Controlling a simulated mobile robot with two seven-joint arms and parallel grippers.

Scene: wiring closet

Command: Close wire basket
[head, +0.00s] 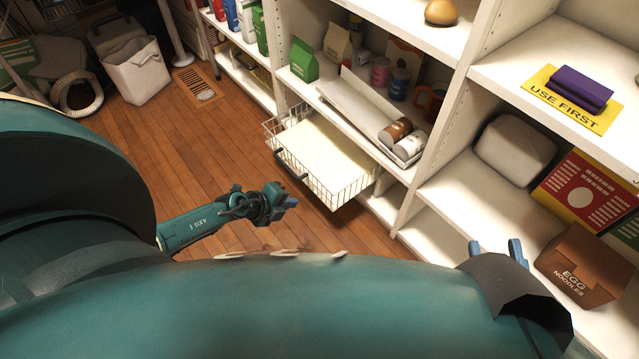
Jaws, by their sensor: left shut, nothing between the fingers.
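The wire basket (349,192) is pulled out from the lower part of the white shelving, over the wood floor. It has a pale bottom or liner, and a dark handle (290,165) runs along its front. It looks empty. My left gripper (290,201) is shut and empty, in front of the basket and a little below the handle in the picture, apart from it. My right gripper (496,250) is at the lower right by the shelving, away from the basket. Its two blue fingertips stand apart with nothing seen between them; the rest is hidden behind my arm.
Above the basket, a shelf holds a white tray (350,105) with two cans (395,132). An egg noodles box (580,265) stands near my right gripper. A white bin (138,70) stands on the floor at upper left. The floor (215,150) left of the basket is clear.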

